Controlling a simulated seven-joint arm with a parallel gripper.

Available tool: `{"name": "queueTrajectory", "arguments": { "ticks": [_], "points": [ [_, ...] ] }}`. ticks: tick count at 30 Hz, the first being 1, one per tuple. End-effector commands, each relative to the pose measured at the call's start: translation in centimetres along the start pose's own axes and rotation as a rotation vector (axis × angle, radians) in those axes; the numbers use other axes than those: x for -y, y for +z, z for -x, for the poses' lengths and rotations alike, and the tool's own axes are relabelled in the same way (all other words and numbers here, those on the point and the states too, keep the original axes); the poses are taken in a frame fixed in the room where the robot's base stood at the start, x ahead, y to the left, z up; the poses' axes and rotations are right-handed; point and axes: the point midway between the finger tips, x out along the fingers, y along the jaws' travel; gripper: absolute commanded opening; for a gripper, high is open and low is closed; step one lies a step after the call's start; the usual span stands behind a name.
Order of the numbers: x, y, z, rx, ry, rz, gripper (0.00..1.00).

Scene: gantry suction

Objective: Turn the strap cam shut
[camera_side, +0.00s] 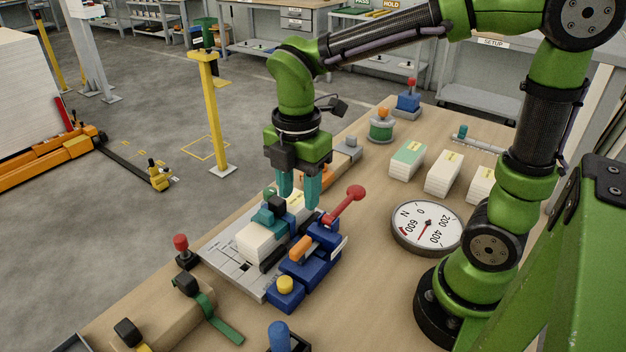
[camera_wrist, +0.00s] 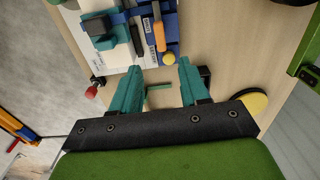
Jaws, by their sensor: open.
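A dark cam buckle (camera_side: 187,284) with a green strap (camera_side: 222,322) lies over a tan block near the bench's left edge in the side view. I take it as the strap cam; how far it is turned cannot be told. A green strip, perhaps the same strap, shows between the fingers in the wrist view (camera_wrist: 159,87). My gripper (camera_side: 298,200) points down, open and empty, above the far part of a clamping fixture, well up and back from the buckle. Its teal fingers stand apart in the wrist view (camera_wrist: 160,68).
The fixture's grey plate (camera_side: 222,266) carries a white stack, a blue clamp with a red-knobbed lever (camera_side: 346,205) and a yellow knob (camera_side: 286,284). A red-knobbed post (camera_side: 181,245) stands near the buckle. A dial gauge (camera_side: 428,226) sits right.

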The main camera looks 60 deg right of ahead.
Motion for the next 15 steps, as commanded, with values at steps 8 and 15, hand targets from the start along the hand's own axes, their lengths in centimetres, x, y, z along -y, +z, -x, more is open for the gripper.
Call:
{"name": "queueTrajectory", "arguments": {
  "ticks": [8, 15],
  "points": [
    [-0.1, 0.0, 4.1, 0.000, 0.002, 0.000, 0.45],
    [0.0, 0.0, 4.7, 0.001, 0.000, 0.001, 0.45]
  ]
}}
